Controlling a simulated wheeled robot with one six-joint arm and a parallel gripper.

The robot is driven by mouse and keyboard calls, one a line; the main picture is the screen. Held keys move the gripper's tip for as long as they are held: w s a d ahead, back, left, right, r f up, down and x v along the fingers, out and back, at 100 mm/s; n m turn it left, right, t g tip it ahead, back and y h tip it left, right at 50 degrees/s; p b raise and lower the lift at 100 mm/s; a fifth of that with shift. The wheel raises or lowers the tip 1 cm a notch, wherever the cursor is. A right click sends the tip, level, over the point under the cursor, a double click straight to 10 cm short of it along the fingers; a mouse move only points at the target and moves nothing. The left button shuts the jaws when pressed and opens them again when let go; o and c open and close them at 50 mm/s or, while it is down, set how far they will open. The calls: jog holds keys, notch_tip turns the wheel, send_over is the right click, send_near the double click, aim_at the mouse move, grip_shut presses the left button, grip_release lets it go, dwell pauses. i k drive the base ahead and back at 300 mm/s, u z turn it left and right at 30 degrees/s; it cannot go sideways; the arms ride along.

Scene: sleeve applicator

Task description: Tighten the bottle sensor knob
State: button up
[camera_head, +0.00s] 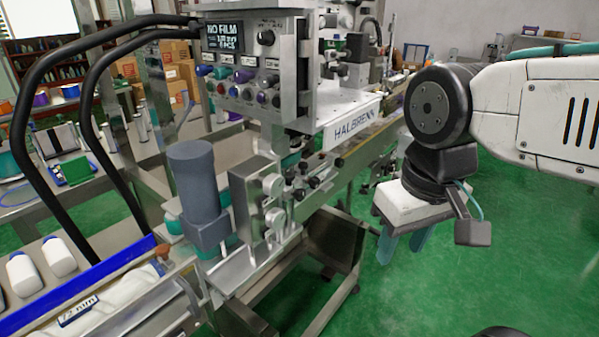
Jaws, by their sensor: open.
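The sleeve applicator carries several small black knobs (314,182) on the rail side below its "HALBRENX" plate (352,121). A larger black knob (266,38) sits on the control panel beside the "NO FILM" screen (224,37). I cannot tell which knob is the bottle sensor knob; no label for it is readable. My gripper (403,248) is at the right, pointing down, with two blue-teal fingers apart and nothing seen between them. It is right of the machine's rail, clear of the small black knobs and touching nothing visible.
A grey motor cylinder (199,180) stands at the machine's near side. Black curved tube rails (62,135) rise at the left. Green floor (470,285) is open below and right of my gripper.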

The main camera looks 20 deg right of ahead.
aim_at(313, 182)
jog(key=u, duration=2.05)
jog(key=k, duration=0.95)
jog(key=z, duration=2.1)
